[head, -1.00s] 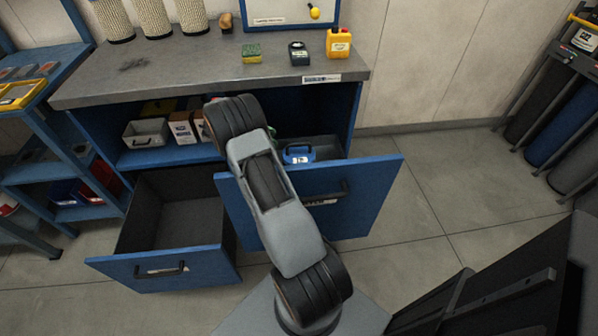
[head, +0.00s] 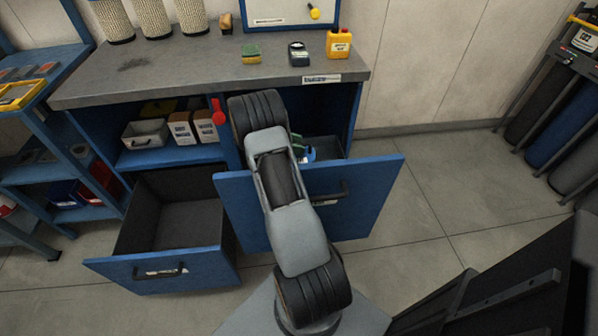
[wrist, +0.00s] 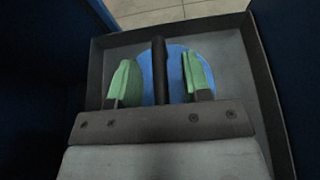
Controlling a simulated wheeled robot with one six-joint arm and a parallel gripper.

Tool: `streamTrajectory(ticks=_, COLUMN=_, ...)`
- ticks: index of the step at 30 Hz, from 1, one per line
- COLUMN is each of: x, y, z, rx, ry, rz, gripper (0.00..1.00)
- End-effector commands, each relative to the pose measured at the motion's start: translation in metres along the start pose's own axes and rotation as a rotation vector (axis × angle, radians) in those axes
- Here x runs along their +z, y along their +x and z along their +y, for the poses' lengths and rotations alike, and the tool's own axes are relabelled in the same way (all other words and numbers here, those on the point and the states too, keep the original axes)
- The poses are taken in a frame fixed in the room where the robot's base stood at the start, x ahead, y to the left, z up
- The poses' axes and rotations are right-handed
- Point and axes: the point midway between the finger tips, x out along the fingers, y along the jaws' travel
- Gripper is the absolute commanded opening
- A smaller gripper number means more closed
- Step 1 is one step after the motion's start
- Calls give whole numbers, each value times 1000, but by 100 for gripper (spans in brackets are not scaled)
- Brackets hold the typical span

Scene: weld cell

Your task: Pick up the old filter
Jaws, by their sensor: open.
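My gripper (wrist: 158,76) is open, its two green fingertips pointing down into the open right drawer (head: 345,198). In the wrist view, a blue rounded thing (wrist: 174,68) lies on the drawer floor between and beyond the fingers. A dark upright bar crosses in front of it; I cannot tell what the bar belongs to. In the head view only a bit of the blue and white thing (head: 309,154) shows past my arm. I cannot tell whether it is the old filter. Several pale ribbed cylinders, including this one (head: 151,18), stand on the bench and look like filters.
The left drawer (head: 160,268) is open and looks empty. The bench top (head: 200,68) holds a sponge (head: 251,54), a dark device (head: 298,54) and a yellow bottle (head: 339,43). Boxes (head: 182,128) and a red thing (head: 218,112) are on the shelf. Drawer walls surround my gripper.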

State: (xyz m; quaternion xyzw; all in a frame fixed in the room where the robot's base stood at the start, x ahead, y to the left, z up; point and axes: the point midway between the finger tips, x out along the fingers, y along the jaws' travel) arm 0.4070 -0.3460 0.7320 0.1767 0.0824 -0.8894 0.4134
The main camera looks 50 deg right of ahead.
Motion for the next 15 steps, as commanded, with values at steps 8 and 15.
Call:
streamTrajectory(ticks=8, x=0, y=0, z=0, rx=1, ry=0, rz=0, gripper=36)
streamTrajectory(ticks=15, x=0, y=0, z=0, rx=1, ry=0, rz=0, gripper=13)
